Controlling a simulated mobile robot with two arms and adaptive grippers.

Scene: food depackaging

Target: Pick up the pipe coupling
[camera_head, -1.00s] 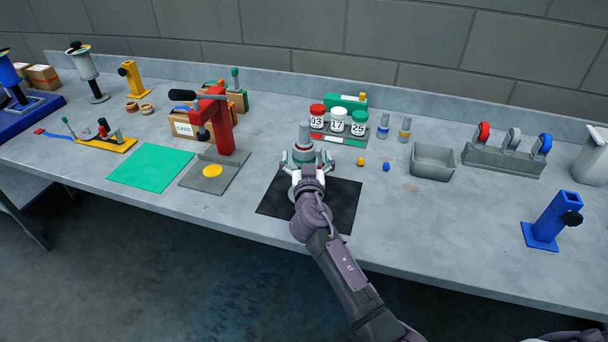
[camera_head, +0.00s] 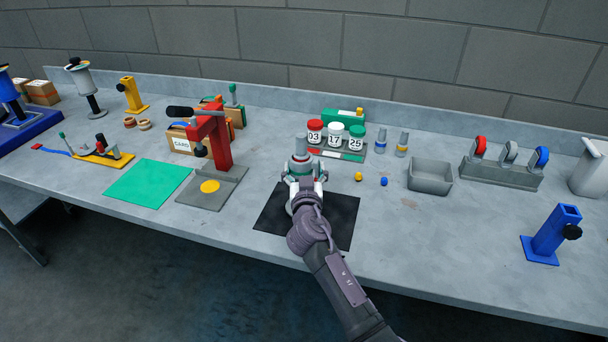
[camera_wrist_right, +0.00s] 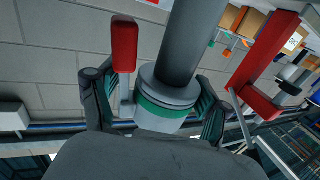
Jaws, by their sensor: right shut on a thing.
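The pipe coupling (camera_head: 301,163) is a grey upright piece with a green band and a narrower grey pipe rising from it. It stands over the far part of the black mat (camera_head: 342,222). My right gripper (camera_head: 304,183) is shut on its lower part, reaching in from the front. In the right wrist view the coupling (camera_wrist_right: 166,112) sits between the two dark fingers (camera_wrist_right: 158,110), one on each side. Its underside is hidden, so I cannot tell whether it touches the mat. My left gripper is not in view.
A red press (camera_head: 213,140) stands left of the mat, with a green mat (camera_head: 148,184) beyond it. Several lidded jars (camera_head: 335,135) stand behind on a rack. Small yellow (camera_head: 358,176) and blue (camera_head: 383,181) pieces and a grey bin (camera_head: 429,177) lie to the right.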

